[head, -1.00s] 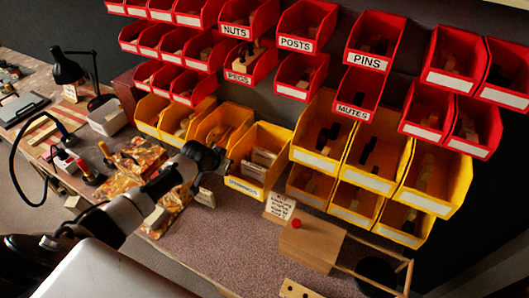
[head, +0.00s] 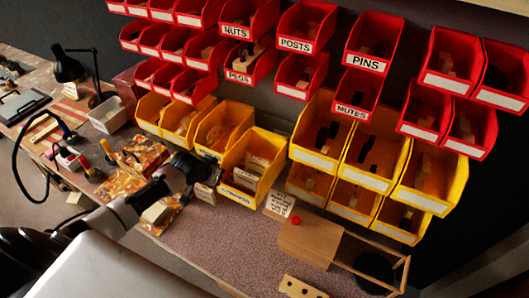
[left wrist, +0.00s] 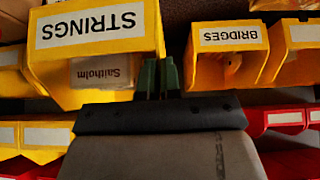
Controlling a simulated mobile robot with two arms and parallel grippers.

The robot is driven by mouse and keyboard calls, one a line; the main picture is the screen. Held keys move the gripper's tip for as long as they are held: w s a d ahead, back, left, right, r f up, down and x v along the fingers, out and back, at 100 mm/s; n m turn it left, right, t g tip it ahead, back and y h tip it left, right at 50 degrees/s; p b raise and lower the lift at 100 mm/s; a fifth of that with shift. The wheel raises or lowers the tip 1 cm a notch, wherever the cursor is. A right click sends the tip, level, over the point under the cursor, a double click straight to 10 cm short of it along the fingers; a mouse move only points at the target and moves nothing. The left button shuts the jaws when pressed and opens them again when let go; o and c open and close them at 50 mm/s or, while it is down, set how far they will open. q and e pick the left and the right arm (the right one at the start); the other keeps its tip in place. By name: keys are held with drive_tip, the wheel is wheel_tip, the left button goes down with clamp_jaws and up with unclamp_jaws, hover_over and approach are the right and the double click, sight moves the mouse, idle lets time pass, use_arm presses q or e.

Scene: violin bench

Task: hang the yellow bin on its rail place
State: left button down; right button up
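The yellow bin labelled STRINGS (head: 240,192) is in the middle of the head view, with pale packets inside (head: 262,165). It fills the upper left of the left wrist view (left wrist: 150,22), upside down, with a "Saitholm" packet (left wrist: 98,72) in it. My left gripper (head: 212,172) is at the bin's left front side. In the left wrist view its green fingertips (left wrist: 159,72) sit either side of the bin's side wall, seemingly shut on it. A dark stretch of back panel (head: 277,128) shows between the bin and the yellow bins on the right. My right gripper is not in view.
The yellow BRIDGES bin (left wrist: 235,38) hangs beside the STRINGS bin. Large yellow bins (head: 372,180) hang to the right, red bins (head: 300,45) above. A wooden box with a red knob (head: 312,245) and a card (head: 279,204) stand on the bench below.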

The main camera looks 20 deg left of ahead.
use_arm(q)
drive_tip(key=shift+s+a+r, duration=0.1)
drive_tip(key=shift+s+a, duration=0.05)
drive_tip(key=shift+s, duration=1.6)
